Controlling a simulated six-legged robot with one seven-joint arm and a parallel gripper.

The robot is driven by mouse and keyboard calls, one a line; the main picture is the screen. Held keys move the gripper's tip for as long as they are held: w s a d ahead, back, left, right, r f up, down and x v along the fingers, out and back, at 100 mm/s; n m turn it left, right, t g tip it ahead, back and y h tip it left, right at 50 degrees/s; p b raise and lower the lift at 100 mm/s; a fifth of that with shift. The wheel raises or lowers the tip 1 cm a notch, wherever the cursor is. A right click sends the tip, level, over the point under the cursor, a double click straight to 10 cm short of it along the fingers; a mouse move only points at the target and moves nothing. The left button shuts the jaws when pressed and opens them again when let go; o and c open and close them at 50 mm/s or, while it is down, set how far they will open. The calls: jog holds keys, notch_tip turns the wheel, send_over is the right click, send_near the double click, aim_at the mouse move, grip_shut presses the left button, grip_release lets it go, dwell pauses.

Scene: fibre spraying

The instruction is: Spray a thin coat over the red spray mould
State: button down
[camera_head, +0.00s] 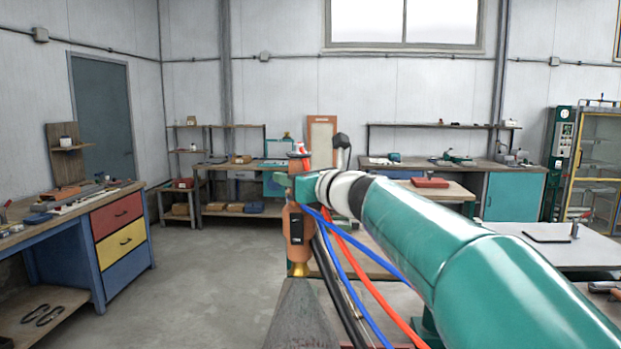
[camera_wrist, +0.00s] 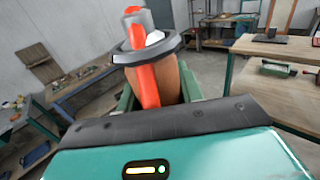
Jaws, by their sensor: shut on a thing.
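My gripper (camera_head: 296,186) is shut on an orange-brown spray tool (camera_head: 296,220) with a grey-and-red top and a brass tip pointing down. It holds the tool upright, in the air. In the wrist view the tool's rounded body (camera_wrist: 172,82), dark collar and red lever show between the green fingers. A flat red block (camera_head: 430,182), which looks like the red spray mould, lies on a wooden-topped bench at mid-right, apart from the tool.
A workbench with coloured drawers (camera_head: 118,232) stands at left. A pale table (camera_head: 570,250) with a dark flat item is at right. An orange-framed board (camera_head: 322,140) stands at the back. Blue, red and black hoses hang below my arm. The floor at centre-left is clear.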

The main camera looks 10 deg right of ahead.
jog(key=w+a, duration=0.1)
jog(key=a, duration=0.5)
jog(key=shift+w+a, duration=0.35)
jog(key=shift+d+r, duration=0.1)
jog(key=s+d, duration=0.3)
jog(key=d, duration=1)
jog(key=s+d, duration=0.4)
jog(key=d, duration=0.9)
jog(key=s+d, duration=0.3)
jog(key=d, duration=1)
jog(key=shift+s, duration=0.15)
jog(key=shift+d, duration=0.1)
jog(key=w+d, duration=0.4)
jog(key=w, duration=0.4)
jog(key=w+d, duration=0.4)
jog(key=w, duration=0.4)
dwell(1.1)
